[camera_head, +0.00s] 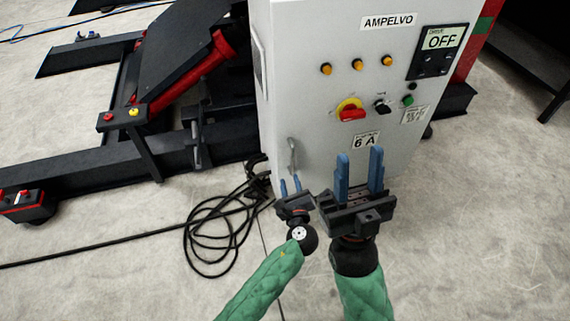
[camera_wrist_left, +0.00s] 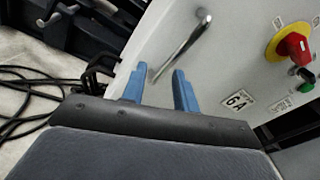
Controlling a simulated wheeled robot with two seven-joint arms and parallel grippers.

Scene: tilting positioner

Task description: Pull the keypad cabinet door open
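The keypad cabinet (camera_head: 325,100) is a light grey box with its door shut, facing me. Its metal bar handle (camera_head: 292,157) is on the left side of the front, low down; it also shows in the left wrist view (camera_wrist_left: 183,46). My left gripper (camera_head: 290,186) is open, its blue fingers just below the handle and apart from it. In the left wrist view the handle lies beyond and between the two fingertips (camera_wrist_left: 160,83). My right gripper (camera_head: 360,172) is open and empty in front of the lower door, right of the left gripper. The keypad panel (camera_head: 437,52) reads OFF.
A red and yellow rotary switch (camera_head: 350,110), orange lamps (camera_head: 357,64) and a black knob (camera_head: 382,106) stand out from the cabinet front. Black cable (camera_head: 215,235) lies coiled on the floor at left. A dark positioner frame (camera_head: 150,100) stands behind left. Floor at right is clear.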

